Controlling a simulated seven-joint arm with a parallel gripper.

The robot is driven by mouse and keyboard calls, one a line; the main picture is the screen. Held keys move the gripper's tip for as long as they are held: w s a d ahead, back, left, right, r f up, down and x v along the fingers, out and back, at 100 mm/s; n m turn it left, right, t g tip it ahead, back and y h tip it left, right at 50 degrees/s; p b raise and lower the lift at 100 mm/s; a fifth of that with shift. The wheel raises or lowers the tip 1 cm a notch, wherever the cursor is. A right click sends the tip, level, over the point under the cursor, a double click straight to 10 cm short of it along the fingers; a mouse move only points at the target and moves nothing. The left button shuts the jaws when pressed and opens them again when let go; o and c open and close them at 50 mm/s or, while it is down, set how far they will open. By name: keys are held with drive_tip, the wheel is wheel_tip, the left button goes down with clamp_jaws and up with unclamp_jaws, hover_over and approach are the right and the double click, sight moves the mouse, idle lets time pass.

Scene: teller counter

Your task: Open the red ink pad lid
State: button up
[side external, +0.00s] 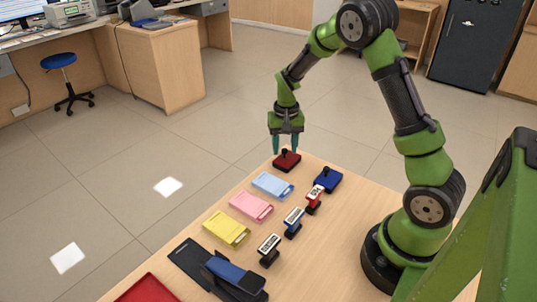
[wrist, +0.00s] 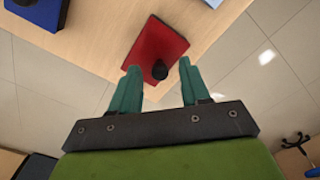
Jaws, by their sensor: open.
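The red ink pad (side external: 287,161) sits at the far corner of the counter, with a dark round knob (side external: 284,152) on its lid. The lid lies flat on the pad. My gripper (side external: 285,151) is open above the pad, fingers pointing down. In the wrist view the red pad (wrist: 152,45) lies beyond my fingertips (wrist: 160,72), and the black knob (wrist: 160,70) shows between the two teal fingers. I cannot tell how much height separates the fingertips from the knob.
A blue ink pad (side external: 328,179) stands to the right, with red, blue and black stamps (side external: 314,200) nearby. The counter edge runs close by the red pad.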

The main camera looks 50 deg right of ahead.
clamp_jaws()
drive_tip(key=shift+s+r, duration=0.1)
drive_tip(key=shift+s, duration=2.45)
unclamp_jaws()
wheel_tip(320, 180, up, 17)
